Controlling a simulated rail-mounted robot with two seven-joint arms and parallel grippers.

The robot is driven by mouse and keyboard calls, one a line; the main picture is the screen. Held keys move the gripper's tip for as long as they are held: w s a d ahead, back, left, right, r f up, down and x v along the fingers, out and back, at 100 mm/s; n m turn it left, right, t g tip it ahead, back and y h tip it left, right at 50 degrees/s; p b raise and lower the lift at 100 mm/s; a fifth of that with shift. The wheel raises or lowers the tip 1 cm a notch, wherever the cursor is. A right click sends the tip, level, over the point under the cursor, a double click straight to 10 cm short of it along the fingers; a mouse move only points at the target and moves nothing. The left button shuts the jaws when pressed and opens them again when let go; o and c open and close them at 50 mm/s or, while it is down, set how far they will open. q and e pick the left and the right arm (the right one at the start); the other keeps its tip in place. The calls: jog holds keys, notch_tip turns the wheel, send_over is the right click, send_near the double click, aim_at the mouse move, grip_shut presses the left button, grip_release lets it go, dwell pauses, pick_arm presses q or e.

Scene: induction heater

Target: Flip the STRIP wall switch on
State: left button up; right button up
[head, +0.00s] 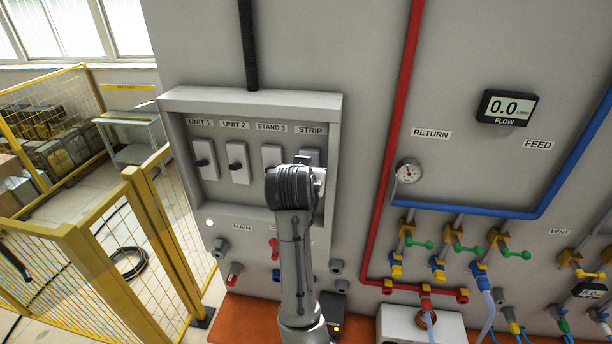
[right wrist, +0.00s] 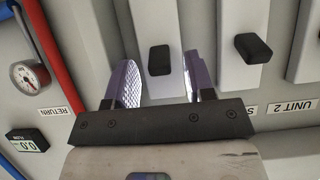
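The STRIP switch is the rightmost of the row in the grey switch box (head: 333,112), under the STRIP label (head: 310,130). In the head view my right arm and gripper (head: 305,165) cover most of it. In the right wrist view, which is turned upside down, the dark lever of the STRIP switch (right wrist: 160,60) shows between the fingertips of my right gripper (right wrist: 160,82). The fingers are open, one on each side of the lever, with gaps to it. How deep they reach is unclear. My left gripper is in neither view.
The neighbouring STAND 3 lever (right wrist: 253,47) is close beside one finger. UNIT 1 (head: 205,160) and UNIT 2 (head: 237,163) switches are further left. The box has a raised frame. A red pipe (head: 392,130) and a gauge (head: 408,172) are to the right.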

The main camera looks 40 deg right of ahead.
jog(key=b+v, duration=0.4)
jog(key=v, duration=1)
jog(key=shift+b, duration=0.35)
jog(key=shift+w+d, duration=0.1)
jog(key=shift+w, duration=0.05)
